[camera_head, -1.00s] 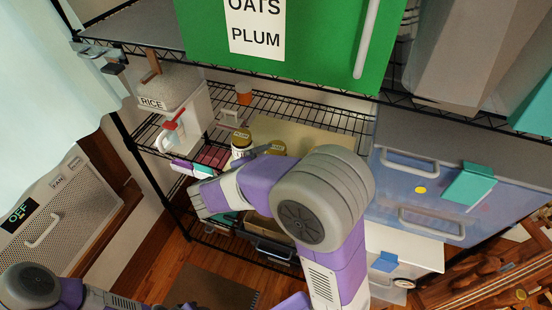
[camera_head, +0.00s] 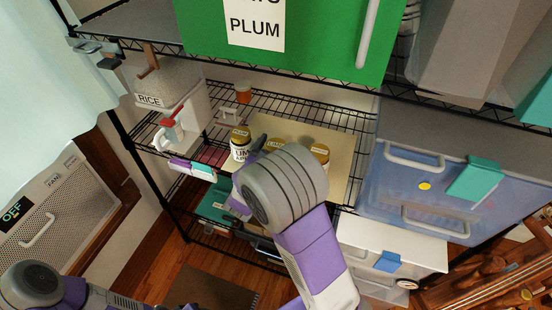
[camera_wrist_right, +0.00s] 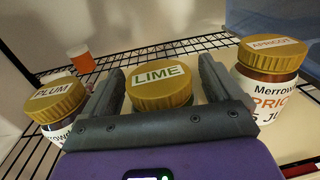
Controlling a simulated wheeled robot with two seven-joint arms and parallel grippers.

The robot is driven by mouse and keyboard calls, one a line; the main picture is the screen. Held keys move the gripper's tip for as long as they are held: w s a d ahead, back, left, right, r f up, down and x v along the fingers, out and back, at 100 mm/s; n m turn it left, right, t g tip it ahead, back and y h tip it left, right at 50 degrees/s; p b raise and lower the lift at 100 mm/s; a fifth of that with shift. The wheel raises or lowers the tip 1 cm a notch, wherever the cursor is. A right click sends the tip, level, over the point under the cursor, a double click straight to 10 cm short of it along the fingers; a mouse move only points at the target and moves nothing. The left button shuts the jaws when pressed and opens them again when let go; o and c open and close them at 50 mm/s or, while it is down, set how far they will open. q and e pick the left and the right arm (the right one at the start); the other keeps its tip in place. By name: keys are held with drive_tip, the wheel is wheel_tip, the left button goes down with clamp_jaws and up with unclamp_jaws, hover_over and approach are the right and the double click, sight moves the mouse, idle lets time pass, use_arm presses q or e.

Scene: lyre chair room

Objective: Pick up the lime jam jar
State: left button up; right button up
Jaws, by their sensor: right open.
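The lime jam jar (camera_wrist_right: 160,95) has a gold lid reading LIME. In the right wrist view it stands upright in the middle, its lid between the two fingers of my right gripper (camera_wrist_right: 162,70). The fingers are spread, one on each side of the jar, and my gripper body hides its lower part. I cannot tell whether either finger touches it. In the head view only the jar's gold lid (camera_head: 274,144) shows past my right wrist, which hides most of the gripper. My left gripper is out of view; part of my left arm shows at lower left.
The plum jar (camera_wrist_right: 58,102) stands close on the left and the apricot jar (camera_wrist_right: 270,62) on the right. An orange cup (camera_wrist_right: 81,58) is behind on the wire shelf. A rice container (camera_head: 165,92) stands at left, a blue translucent bin (camera_head: 425,190) at right. A green box (camera_head: 330,30) is above.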

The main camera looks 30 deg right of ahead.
drive_tip(key=shift+w+d, duration=0.35)
drive_tip(key=shift+d, duration=0.1)
drive_tip(key=c, duration=1.4)
